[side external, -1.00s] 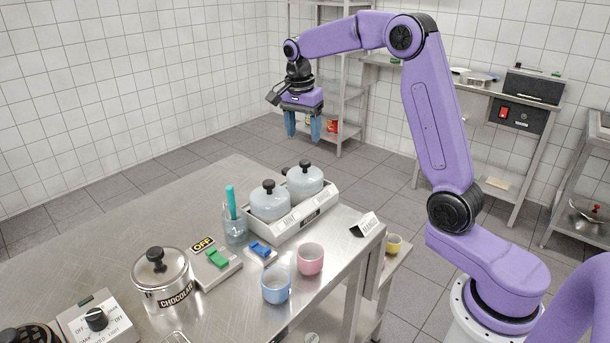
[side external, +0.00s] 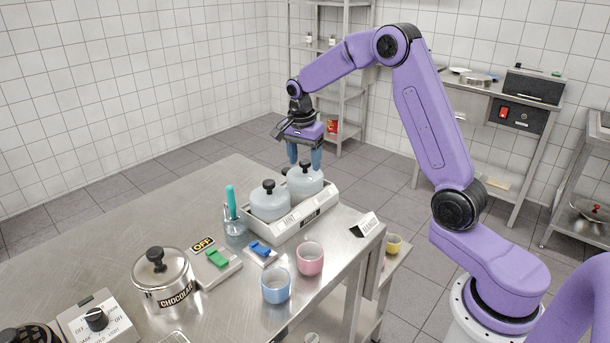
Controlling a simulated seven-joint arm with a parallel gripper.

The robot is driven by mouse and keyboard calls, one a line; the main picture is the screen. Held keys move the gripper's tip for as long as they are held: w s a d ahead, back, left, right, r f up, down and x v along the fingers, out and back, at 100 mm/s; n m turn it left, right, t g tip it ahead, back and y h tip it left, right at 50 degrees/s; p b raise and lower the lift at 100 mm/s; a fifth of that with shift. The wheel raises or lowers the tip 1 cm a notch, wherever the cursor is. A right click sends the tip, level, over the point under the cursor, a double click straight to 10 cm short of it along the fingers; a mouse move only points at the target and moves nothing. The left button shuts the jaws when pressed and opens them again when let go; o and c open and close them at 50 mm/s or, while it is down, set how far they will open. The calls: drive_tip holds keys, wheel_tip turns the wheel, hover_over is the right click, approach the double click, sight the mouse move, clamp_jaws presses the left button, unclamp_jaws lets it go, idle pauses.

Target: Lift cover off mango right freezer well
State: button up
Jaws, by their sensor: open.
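The white freezer box (side external: 284,232) stands on the steel table with two domed pale covers on it. The right cover (side external: 306,184) sits in the right well, its dark knob (side external: 305,167) partly between my fingers. The left cover (side external: 269,203) sits beside it, near the MINT label (side external: 291,221). A dark label is on the box front; its text is too small to read surely. My gripper (side external: 304,163) is open and points down over the right cover, fingertips at about knob height. Whether they touch the knob cannot be told. Another dark knob shows partly behind the covers.
Left of the freezer stands a glass (side external: 235,222) with a teal-handled tool. In front are a blue switch (side external: 260,250), a pink cup (side external: 310,259) and a blue cup (side external: 276,285). A tilted label card (side external: 366,225) stands by the right edge. The table's back left is clear.

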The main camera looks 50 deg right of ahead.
clamp_jaws()
drive_tip(key=shift+r, duration=0.1)
